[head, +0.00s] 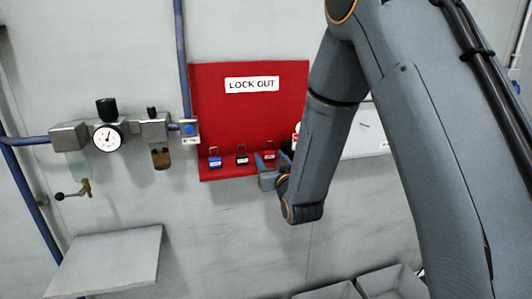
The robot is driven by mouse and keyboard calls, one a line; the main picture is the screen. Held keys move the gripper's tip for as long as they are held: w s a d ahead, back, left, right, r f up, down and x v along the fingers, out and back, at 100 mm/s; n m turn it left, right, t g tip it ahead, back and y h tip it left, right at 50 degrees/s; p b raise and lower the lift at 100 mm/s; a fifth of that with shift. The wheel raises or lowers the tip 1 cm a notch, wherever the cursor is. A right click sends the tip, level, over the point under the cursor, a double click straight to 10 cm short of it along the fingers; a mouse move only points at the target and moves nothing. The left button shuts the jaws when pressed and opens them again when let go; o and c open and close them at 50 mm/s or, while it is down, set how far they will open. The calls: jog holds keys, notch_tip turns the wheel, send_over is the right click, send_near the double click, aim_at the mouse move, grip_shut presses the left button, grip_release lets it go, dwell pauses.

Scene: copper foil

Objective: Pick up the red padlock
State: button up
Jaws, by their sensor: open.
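A red padlock (269,155) hangs or stands on the lower part of the red lockout board (249,125), near the shelf-like bottom edge. My gripper (267,175) is close by, just below and in front of the red padlock. The fingers are small in this view and partly hidden by my arm. The gripper is open, and I see nothing held in it. Whether the fingers touch the padlock I cannot tell. To the left of the red padlock are a black padlock (242,158) and a blue padlock (215,162).
A pressure gauge (107,137) and blue pipes (181,60) run along the wall at left. A grey shelf (108,260) juts out at lower left. Grey bins (385,283) stand at the bottom right. Something white and red beside my arm is mostly hidden.

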jog(key=shift+w+a, duration=0.2)
jog(key=shift+w, duration=0.5)
jog(key=shift+c, duration=0.6)
jog(key=c, duration=1)
jog(key=shift+c, duration=0.7)
jog(key=shift+r, duration=0.1)
